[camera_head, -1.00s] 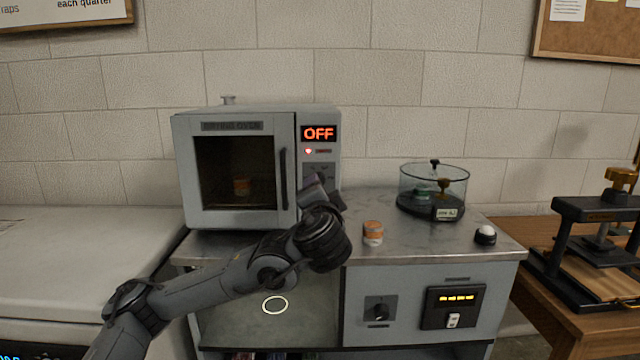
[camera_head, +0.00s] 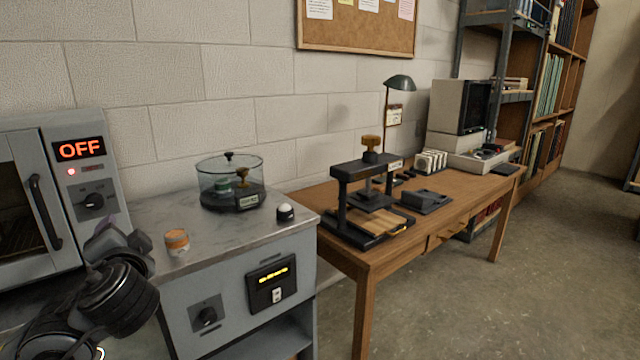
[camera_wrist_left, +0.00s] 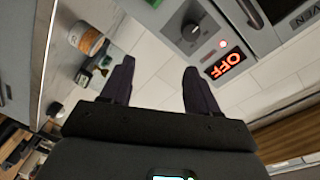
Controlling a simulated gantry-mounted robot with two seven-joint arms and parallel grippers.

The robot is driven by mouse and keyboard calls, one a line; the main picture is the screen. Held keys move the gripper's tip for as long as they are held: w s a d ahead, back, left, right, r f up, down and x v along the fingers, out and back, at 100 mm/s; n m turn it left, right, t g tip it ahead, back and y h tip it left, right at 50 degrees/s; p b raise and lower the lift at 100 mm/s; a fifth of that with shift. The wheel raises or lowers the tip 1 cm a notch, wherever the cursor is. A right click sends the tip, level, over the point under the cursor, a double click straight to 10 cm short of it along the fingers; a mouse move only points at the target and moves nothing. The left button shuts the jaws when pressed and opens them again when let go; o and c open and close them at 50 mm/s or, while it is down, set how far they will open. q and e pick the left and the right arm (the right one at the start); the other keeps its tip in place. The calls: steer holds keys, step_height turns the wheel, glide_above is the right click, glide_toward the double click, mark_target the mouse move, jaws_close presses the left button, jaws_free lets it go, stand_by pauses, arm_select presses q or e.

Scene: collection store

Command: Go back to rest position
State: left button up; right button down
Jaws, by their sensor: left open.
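My left gripper (camera_head: 118,240) is at the lower left of the head view, in front of the drying oven's right side and above the metal bench top. In the left wrist view its two dark fingers (camera_wrist_left: 157,88) stand apart with nothing between them. The oven (camera_head: 88,200) has its door shut and its panel reads OFF; the panel also shows in the left wrist view (camera_wrist_left: 205,45). A small orange-and-white jar (camera_head: 177,242) stands on the bench to the right of the gripper, apart from it. My right gripper is in neither view.
To the right, a wooden table (camera_head: 450,210) holds a black press (camera_head: 365,195), a lamp and a computer. The floor (camera_head: 480,310) at right is open.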

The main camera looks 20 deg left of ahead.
arm_select(q)
steer(key=d+f+m+h+p, duration=0.4)
steer(key=d+f+h+p, duration=0.55)
steer(key=d+f, duration=0.65)
steer(key=s+d+f+n+g+h+p, duration=0.25)
steer(key=s+d+p, duration=0.4)
steer(key=s, duration=0.45)
steer(key=s+d+f+n+g+h+p, duration=0.15)
steer(key=s+d+f+g+p, duration=0.3)
steer(key=s+p, duration=0.5)
steer(key=w+p+v, duration=0.2)
steer(key=p+v, duration=1)
steer(key=w+a+r+p+v, duration=0.1)
steer(key=w+p+v, duration=0.2)
steer(key=p+v, duration=0.8)
steer(key=w+r+p+v, duration=0.1)
steer(key=w+p+v, duration=0.1)
steer(key=p+v, duration=1)
step_height(320, 180, up, 2)
steer(key=shift+d+r+m+t+h+p, duration=0.2)
steer(key=shift+m+t+h+p, duration=0.1)
steer(key=shift+t+h+p, duration=0.1)
